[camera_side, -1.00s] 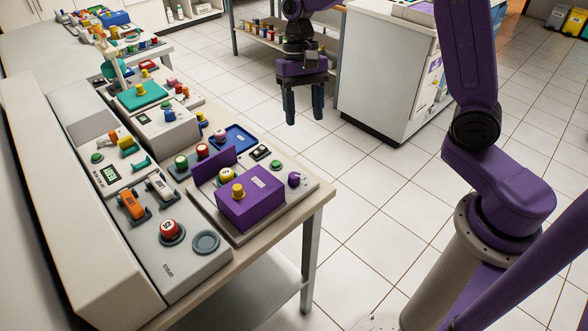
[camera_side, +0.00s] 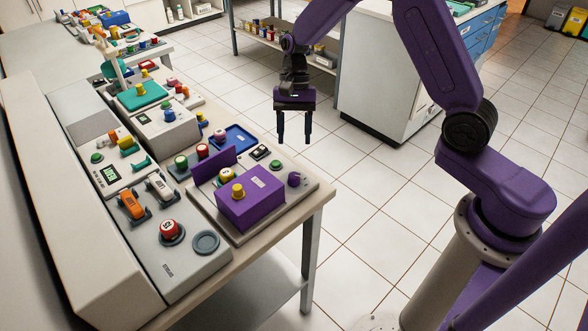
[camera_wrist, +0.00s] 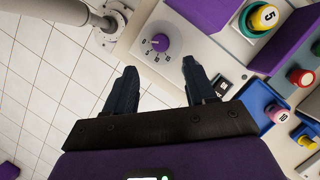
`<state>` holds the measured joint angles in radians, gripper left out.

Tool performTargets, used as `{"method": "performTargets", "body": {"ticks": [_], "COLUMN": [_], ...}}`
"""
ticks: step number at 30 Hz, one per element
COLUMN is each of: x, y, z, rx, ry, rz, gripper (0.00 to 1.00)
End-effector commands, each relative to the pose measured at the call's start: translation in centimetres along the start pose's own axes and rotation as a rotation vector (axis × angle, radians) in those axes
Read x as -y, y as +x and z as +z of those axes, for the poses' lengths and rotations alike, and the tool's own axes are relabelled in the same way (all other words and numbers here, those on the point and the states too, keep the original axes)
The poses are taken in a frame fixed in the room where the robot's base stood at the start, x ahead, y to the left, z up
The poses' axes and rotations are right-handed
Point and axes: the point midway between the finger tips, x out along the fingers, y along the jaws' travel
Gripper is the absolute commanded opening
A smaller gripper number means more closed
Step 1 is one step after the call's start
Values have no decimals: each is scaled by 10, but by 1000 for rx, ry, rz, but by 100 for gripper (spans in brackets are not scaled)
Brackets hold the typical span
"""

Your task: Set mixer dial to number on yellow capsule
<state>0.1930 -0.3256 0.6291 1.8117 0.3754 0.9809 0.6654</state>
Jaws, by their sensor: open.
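The mixer dial is a purple knob (camera_side: 294,179) at the right end of the grey mixer panel (camera_side: 309,187). In the wrist view the knob (camera_wrist: 160,42) has printed numbers around it, too small to read surely. A yellow capsule (camera_wrist: 265,17) with a "5" on its white top sits in a green ring; in the side view the yellow capsule (camera_side: 226,174) is partly hidden behind the purple box. My gripper (camera_side: 294,141) is open and empty, above and beyond the dial in the side view. In the wrist view the dial shows ahead between my open fingertips (camera_wrist: 159,68).
The purple box (camera_side: 250,198) with a yellow knob and an upright purple panel (camera_side: 215,166) stand left of the dial. A blue tray (camera_side: 235,138) lies behind. Other capsules include a pink one marked 10 (camera_wrist: 279,115). Open floor lies right of the table.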

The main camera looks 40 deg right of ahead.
Motion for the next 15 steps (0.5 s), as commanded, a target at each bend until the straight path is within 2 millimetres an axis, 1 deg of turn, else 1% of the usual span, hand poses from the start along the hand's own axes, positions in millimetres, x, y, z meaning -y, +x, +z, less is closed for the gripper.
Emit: {"method": "performTargets", "body": {"ticks": [1,9,15], "x": [-1,-1,0], "y": [11,60,86], "z": [1,1,0], "rx": [3,2,1], "ry": [0,-1,-1], "rz": [5,4,2], "gripper": [55,55,55]}}
